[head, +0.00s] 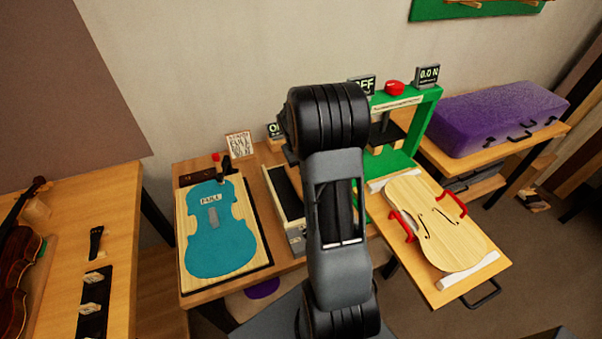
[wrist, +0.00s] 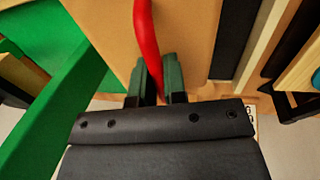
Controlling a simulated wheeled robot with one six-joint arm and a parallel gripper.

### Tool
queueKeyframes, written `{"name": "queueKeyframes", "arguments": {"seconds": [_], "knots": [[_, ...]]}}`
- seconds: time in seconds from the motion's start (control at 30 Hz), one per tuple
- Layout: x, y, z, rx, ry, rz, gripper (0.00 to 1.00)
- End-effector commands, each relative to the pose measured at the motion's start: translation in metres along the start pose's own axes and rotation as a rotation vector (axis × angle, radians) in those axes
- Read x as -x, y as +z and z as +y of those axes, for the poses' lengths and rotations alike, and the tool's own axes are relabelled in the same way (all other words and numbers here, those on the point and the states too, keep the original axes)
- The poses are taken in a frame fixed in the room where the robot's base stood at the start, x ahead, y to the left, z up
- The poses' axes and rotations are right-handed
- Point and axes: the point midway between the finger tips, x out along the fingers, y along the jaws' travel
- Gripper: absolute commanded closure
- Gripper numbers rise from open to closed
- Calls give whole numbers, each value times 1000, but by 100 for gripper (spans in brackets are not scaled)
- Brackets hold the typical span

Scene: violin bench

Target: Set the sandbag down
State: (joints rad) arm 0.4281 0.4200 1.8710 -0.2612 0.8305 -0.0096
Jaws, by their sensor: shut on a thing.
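My gripper (wrist: 156,76) shows in the wrist view, its two dark green fingers closed on a curved red bar (wrist: 146,32). The bar runs from the top of the view down between the fingers. I cannot tell what the bar belongs to. In the head view my arm's black and grey links hide the gripper and what it holds. No sandbag can be clearly made out in either view. The wooden bench top (head: 281,267) lies around and behind my arm.
A green press frame (head: 432,113) stands behind my arm; it also shows in the wrist view (wrist: 50,125). A teal violin shape (head: 232,243) lies on a board at left. A pale violin plate (head: 450,232) with red clamps lies at right. A purple case (head: 495,112) sits behind.

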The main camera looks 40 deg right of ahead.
Motion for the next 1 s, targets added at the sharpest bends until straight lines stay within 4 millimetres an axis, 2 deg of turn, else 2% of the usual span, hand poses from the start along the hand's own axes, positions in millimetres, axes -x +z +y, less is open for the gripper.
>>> {"name": "queueKeyframes", "arguments": {"seconds": [0.23, 0.5, 0.53, 0.77, 0.8, 1.0], "knots": [[-35, -1, -6, -10, 1, 0, 100], [-37, -1, -10, -1, 0, -3, 100], [-39, 0, -10, -1, -1, -7, 87], [-38, 0, -8, -6, -1, -5, 65], [-38, 0, -8, -7, -1, -4, 62], [-38, 0, -7, -8, 0, -3, 62]]}}
